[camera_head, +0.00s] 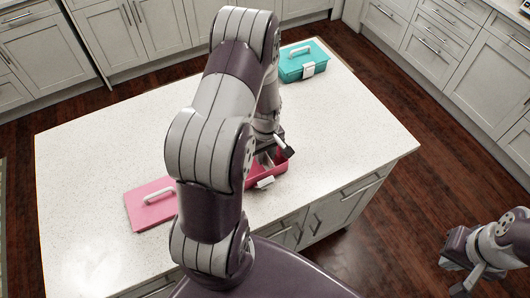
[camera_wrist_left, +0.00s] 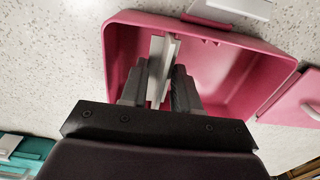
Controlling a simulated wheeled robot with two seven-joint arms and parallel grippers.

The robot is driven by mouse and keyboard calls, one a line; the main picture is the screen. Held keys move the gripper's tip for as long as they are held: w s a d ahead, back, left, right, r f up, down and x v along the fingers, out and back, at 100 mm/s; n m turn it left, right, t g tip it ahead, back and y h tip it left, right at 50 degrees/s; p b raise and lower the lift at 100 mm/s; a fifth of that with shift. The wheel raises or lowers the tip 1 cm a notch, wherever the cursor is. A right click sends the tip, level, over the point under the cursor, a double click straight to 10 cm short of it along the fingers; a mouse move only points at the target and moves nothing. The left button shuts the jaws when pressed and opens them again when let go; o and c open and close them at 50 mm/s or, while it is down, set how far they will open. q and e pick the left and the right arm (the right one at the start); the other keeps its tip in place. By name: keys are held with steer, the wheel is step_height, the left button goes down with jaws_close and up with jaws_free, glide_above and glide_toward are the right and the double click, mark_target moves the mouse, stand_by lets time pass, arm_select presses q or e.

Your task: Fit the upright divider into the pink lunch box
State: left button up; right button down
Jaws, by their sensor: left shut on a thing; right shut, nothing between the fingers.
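The open pink lunch box (camera_head: 281,176) stands on the white counter near its front edge, partly hidden by my left arm. In the left wrist view the box (camera_wrist_left: 228,72) opens toward the camera. My left gripper (camera_head: 284,147) is over the box, with its fingers (camera_wrist_left: 161,86) shut on the light grey divider (camera_wrist_left: 158,62). The divider is held within the box outline, toward its left side in the wrist view. Whether its lower edge touches the box floor I cannot tell. My right gripper (camera_head: 461,281) is shut and empty, low at the right over the floor.
The pink lid (camera_head: 139,211) with a white handle lies flat on the counter left of the box. A closed teal lunch box (camera_head: 303,66) stands at the back of the counter. The left part of the white counter (camera_head: 95,160) is clear.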

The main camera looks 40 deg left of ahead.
arm_select(q)
steer(key=shift+f+b, duration=0.8)
steer(key=shift+f, duration=0.4)
steer(key=o, duration=1.1)
step_height(320, 180, up, 13)
steer(key=shift+f+b, duration=0.1)
steer(key=shift+b, duration=0.75)
